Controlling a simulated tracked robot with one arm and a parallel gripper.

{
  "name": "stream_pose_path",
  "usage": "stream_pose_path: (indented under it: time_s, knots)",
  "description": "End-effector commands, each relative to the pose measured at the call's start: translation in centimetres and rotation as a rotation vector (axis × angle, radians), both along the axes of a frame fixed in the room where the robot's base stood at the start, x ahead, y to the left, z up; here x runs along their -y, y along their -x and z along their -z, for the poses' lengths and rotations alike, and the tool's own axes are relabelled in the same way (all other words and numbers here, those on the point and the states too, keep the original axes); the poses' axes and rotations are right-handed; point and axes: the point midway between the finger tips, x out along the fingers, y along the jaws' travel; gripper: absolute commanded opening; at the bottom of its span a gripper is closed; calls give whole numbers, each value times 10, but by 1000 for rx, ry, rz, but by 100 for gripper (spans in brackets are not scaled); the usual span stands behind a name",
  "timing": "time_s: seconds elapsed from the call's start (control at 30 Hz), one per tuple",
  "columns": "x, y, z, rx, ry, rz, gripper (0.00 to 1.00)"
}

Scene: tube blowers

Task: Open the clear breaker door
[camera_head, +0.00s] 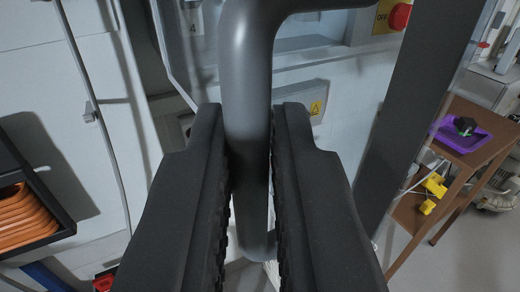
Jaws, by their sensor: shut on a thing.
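My gripper (250,135) has its two black ribbed fingers on either side of a thick grey handle (246,65) and is shut on it. The handle runs upright through the middle of the view. It bends to the right at the top and ends low between the fingers, partly hidden by them. Behind its top is a pale, see-through-looking panel (310,30). I cannot tell for sure whether this is the clear breaker door, or how far open it stands. A wide dark grey bar (418,90) slants down on the right.
A red button on a yellow OFF plate (398,16) is at the upper right. A yellow warning label (317,108) is on the pale cabinet behind. A brown cart (470,150) with a purple tray (478,138) stands right. A black rack with orange items (22,215) is left.

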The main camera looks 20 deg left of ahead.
Motion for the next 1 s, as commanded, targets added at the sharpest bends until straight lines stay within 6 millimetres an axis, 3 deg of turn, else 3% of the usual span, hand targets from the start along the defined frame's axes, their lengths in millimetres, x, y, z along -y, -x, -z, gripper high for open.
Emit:
stream_pose_path:
  time_s: [0.03,0.33,0.37,0.4,0.43,1.0]
  knots:
    - [-1,-2,9,-12,9,1,0]
    - [-1,-1,9,-12,9,1,0]
    - [-2,-1,9,-12,9,1,19]
    - [-2,-1,9,-11,9,1,30]
    - [-2,-1,8,-10,8,0,33]
    - [-1,1,2,-4,1,-3,33]
